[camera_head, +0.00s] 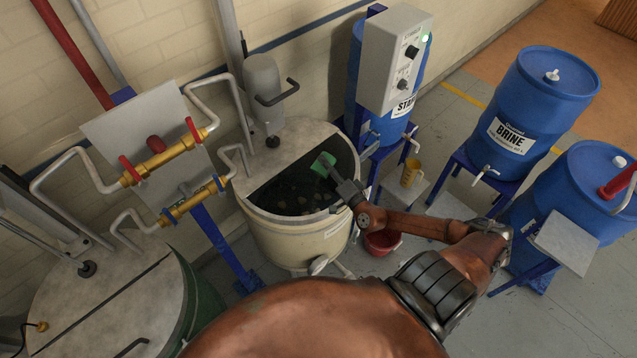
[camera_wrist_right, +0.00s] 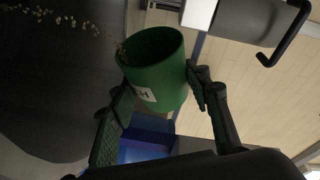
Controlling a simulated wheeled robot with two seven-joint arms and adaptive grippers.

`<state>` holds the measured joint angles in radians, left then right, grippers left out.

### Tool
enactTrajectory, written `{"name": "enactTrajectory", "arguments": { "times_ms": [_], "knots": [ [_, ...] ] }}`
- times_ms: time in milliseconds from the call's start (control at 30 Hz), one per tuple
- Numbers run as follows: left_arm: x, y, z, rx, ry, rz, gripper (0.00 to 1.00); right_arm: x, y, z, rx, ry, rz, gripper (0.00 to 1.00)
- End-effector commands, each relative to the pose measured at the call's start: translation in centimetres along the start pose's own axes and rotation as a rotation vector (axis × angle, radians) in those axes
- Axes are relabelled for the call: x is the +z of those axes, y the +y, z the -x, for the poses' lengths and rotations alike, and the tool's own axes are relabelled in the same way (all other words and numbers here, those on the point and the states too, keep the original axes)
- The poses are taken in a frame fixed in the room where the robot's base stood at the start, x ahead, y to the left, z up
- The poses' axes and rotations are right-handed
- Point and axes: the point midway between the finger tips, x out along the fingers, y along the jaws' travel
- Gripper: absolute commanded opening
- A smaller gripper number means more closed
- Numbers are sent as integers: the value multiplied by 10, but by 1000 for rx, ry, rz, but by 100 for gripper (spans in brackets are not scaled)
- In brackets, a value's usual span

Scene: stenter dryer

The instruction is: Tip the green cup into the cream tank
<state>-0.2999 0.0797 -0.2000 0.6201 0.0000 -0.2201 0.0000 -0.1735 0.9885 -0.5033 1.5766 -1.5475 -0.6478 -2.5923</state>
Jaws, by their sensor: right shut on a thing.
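My right gripper (camera_head: 338,178) is shut on the green cup (camera_head: 322,163) and holds it over the open half of the cream tank (camera_head: 295,243). In the right wrist view the green cup (camera_wrist_right: 152,72) sits between the two fingers of my right gripper (camera_wrist_right: 156,98), with a white label on its side. The cup is tilted. Small pale grains trail from its mouth across the dark tank opening. The dark inside of the tank shows some scattered specks in the head view. My left gripper is out of view.
A grey motor (camera_head: 265,85) stands on the tank's lid. A blue starch drum (camera_head: 352,75) with a control box (camera_head: 393,60) is behind right. Pipes (camera_head: 160,162) are left.

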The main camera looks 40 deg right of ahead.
Motion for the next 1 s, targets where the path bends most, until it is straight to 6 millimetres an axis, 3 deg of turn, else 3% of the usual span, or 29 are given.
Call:
{"name": "enactTrajectory", "arguments": {
  "times_ms": [133,300,567,1000],
  "knots": [
    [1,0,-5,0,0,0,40,-2,3,-2,16,-11,-46,20],
    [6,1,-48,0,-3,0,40,-5,31,-8,155,-95,-407,20],
    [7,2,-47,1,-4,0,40,-9,26,-10,175,-105,-466,20],
    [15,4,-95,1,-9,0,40,-15,51,-19,277,-170,-743,20]
  ]
}}
